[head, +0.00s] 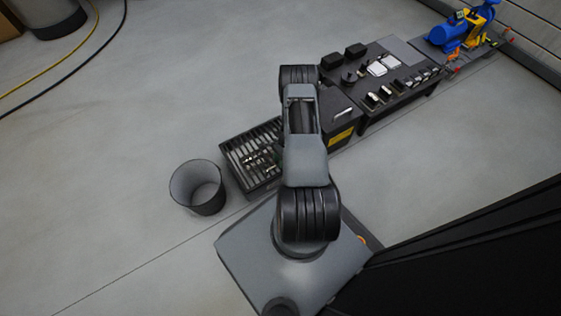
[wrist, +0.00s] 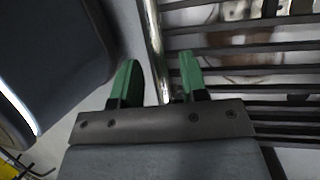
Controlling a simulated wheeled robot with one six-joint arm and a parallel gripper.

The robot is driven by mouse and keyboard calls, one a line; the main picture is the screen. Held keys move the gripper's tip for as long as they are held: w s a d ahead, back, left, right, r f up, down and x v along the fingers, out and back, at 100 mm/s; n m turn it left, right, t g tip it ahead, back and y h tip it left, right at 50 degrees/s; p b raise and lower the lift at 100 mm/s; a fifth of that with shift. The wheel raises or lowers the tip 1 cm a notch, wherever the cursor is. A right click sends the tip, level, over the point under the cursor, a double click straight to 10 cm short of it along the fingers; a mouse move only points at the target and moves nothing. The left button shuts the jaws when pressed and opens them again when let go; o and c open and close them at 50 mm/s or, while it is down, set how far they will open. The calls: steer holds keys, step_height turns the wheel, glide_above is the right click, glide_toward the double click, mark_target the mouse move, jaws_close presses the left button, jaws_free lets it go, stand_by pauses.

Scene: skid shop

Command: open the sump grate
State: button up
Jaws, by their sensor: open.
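The sump grate (head: 240,163) is a dark barred cover on a low frame, left of my arm in the head view. It looks flat in its frame. In the wrist view its dark slats (wrist: 240,48) fill the right side, with pale and brownish shapes showing between them. A shiny metal bar (wrist: 151,35), seemingly a handle, runs along the grate's edge. My gripper (wrist: 159,60) is open, its green fingers on either side of the bar's lower end. Whether the fingers touch the bar cannot be told. In the head view my arm mostly hides the gripper.
A round dark bin (head: 197,187) stands just left of the grate. A dark bench (head: 385,80) with small parts stands to the right, and a blue and yellow pump (head: 456,33) beyond it. Hoses lie on the floor at upper left. The left floor is clear.

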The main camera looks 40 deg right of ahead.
steer(key=shift+f, duration=0.1)
jaws_close()
stand_by(0.4)
